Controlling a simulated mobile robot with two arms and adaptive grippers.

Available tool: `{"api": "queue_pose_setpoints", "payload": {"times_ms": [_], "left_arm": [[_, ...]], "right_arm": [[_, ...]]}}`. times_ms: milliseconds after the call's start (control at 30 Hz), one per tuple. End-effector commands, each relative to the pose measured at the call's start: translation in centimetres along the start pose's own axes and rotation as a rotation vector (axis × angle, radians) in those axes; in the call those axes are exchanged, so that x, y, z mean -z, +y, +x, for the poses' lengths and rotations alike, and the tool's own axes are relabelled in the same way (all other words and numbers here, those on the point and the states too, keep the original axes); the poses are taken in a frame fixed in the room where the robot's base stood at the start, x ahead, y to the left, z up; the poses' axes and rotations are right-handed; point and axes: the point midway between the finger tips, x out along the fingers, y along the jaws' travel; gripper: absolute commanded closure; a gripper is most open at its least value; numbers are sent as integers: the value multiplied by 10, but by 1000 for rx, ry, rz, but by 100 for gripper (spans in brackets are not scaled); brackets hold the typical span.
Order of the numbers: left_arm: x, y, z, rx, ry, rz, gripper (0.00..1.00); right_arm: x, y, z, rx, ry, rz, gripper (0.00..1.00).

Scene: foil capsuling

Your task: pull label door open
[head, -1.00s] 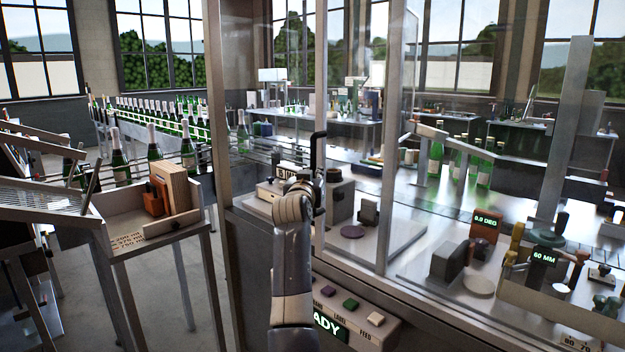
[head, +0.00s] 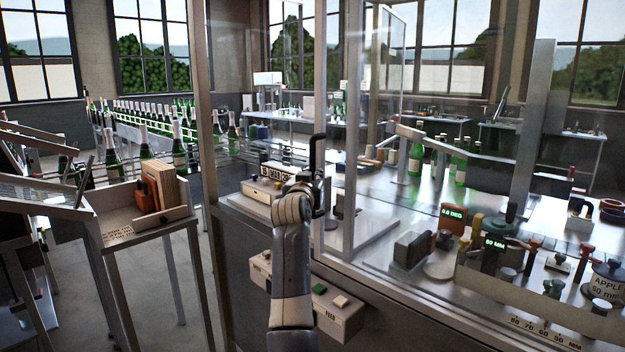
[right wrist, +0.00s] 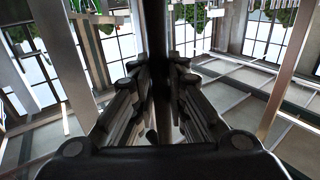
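The black upright bar of the label door handle (head: 318,152) stands in front of the glazed station in the middle of the head view. My right gripper (head: 318,190) is at this bar, with its arm rising from below. In the right wrist view the dark bar (right wrist: 155,50) runs between the two fingers (right wrist: 157,95), which appear closed around it. The door's clear glass and edges are hard to separate from the metal posts (head: 351,130), so I cannot tell how far it stands open. My left gripper is not in view.
A button box (head: 338,318) juts from the station front, partly behind my arm. A wooden-sided tray (head: 115,225) on a stand is at left. Bottles (head: 180,150) line a conveyor behind it. Gauges and knobs (head: 494,242) crowd the bench at right. Floor shows at lower left.

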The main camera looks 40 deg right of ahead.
Motion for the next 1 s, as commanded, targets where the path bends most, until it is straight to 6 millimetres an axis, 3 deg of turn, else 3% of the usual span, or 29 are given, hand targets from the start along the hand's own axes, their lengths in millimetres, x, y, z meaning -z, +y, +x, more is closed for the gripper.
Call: {"api": "queue_pose_setpoints", "payload": {"times_ms": [67, 533, 667, 1000], "left_arm": [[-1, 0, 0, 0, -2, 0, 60], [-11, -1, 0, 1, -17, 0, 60], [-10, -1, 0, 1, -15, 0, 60], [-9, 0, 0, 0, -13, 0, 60]], "right_arm": [[0, 1, 1, -2, 1, -1, 77], [0, -1, -8, 1, 3, 0, 77], [0, -1, -24, 2, 3, 0, 77], [-1, 0, -87, 0, 0, 0, 77]]}}
